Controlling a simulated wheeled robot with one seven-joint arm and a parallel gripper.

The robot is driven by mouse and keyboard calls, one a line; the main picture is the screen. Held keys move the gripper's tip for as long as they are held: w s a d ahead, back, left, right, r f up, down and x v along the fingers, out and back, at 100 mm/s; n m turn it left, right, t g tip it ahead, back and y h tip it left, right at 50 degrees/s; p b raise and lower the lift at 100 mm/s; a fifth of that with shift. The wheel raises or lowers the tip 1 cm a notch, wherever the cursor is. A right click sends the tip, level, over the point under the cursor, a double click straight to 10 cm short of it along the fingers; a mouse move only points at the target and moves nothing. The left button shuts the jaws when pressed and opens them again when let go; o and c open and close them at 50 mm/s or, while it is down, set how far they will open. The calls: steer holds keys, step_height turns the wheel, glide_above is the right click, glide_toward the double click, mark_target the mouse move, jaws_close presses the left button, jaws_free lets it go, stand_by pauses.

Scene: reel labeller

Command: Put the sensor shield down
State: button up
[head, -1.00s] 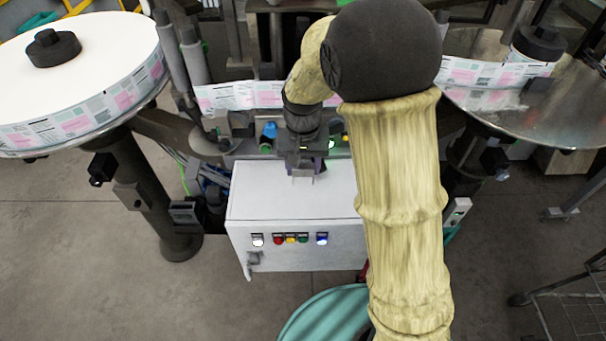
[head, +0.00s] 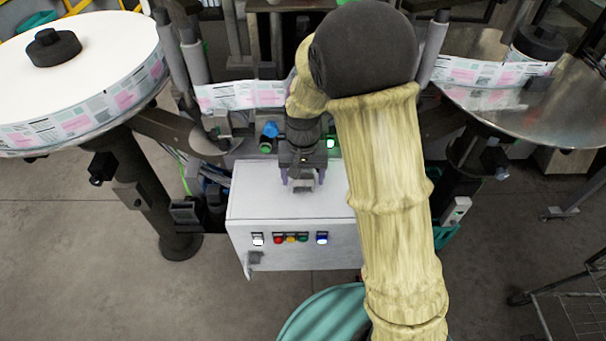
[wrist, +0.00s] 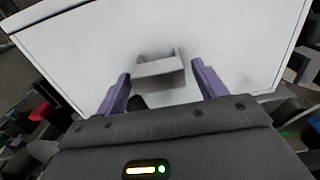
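The sensor shield (wrist: 160,72) is a small grey U-shaped piece on the white top of the control cabinet (wrist: 75,50). In the head view the shield (head: 303,184) shows near the middle of the cabinet top, just below my gripper (head: 301,181). In the wrist view the purple fingers of my gripper (wrist: 161,80) are spread, one on each side of the shield, with a visible gap on both sides. My gripper is open. Part of the shield's near underside is hidden or in shadow.
The cabinet front carries several coloured buttons (head: 290,239). A large label reel (head: 85,75) stands at the left and a steel disc (head: 500,110) at the right. The label web (head: 240,95) and machine parts lie behind the cabinet. The cabinet top left of my gripper is clear.

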mark_target(303, 174)
step_height(303, 174, up, 12)
steer(key=shift+r, duration=0.15)
stand_by(0.6)
stand_by(0.5)
steer(key=s+d+f+t, duration=0.1)
steer(key=s+d+f, duration=0.2)
steer(key=s+d, duration=0.3)
steer(key=s+d+f+t, duration=0.1)
steer(key=s+d+f, duration=0.2)
steer(key=s+d, duration=0.3)
steer(key=shift+s+d+t, duration=0.2)
steer(key=shift+s+t, duration=0.1)
steer(key=shift+r, duration=0.1)
stand_by(1.4)
